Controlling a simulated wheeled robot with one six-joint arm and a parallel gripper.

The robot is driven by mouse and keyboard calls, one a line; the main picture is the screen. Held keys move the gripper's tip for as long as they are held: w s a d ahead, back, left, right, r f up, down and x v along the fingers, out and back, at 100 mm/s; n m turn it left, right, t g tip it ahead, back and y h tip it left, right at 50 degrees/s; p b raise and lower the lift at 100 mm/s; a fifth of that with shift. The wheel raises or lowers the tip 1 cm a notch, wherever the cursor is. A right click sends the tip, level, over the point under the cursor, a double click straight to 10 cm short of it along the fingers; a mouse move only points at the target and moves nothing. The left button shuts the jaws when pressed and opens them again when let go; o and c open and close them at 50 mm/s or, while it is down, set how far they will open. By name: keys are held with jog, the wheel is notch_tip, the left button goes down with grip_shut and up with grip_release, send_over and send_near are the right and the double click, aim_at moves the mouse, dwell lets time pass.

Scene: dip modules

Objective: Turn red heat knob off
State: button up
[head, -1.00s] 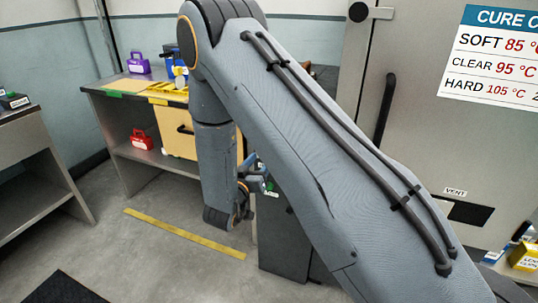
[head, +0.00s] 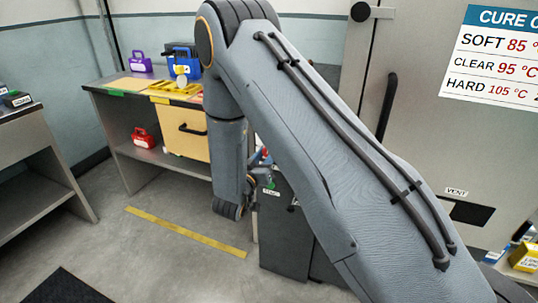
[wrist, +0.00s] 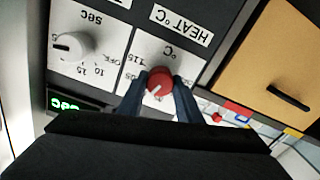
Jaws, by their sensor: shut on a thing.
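In the wrist view the red heat knob (wrist: 160,82) sits on a white dial plate under an upside-down "HEAT °C" label (wrist: 182,24). My gripper (wrist: 161,88) has one dark finger on each side of the knob and is shut on it. A white mark on the knob points toward the lower left of the picture. Part of the scale is hidden by the fingers. In the head view the gripper is mostly hidden behind my arm, beside a dark cabinet (head: 285,235), and the knob cannot be made out.
A white "sec" knob (wrist: 75,45) and a green-lit display (wrist: 65,105) are beside the heat dial. A tan drawer front (wrist: 275,65) with a dark handle is on the other side. In the head view a large grey door (head: 425,130) stands right.

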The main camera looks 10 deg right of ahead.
jog(key=shift+s+d, duration=0.1)
jog(key=shift+s, duration=0.05)
jog(key=n+p, duration=0.2)
jog(key=n, duration=0.4)
jog(key=shift+a, duration=0.2)
jog(key=n+p, duration=0.2)
jog(key=n, duration=0.4)
jog(key=n+p, duration=0.1)
jog(key=n, duration=0.5)
jog(key=shift+n, duration=0.3)
jog(key=shift+f+n+p, duration=0.15)
jog(key=shift+n+p, duration=0.3)
jog(key=shift+n, duration=2.15)
jog(key=o, duration=1)
jog(key=shift+a, duration=0.15)
jog(key=shift+o, duration=0.2)
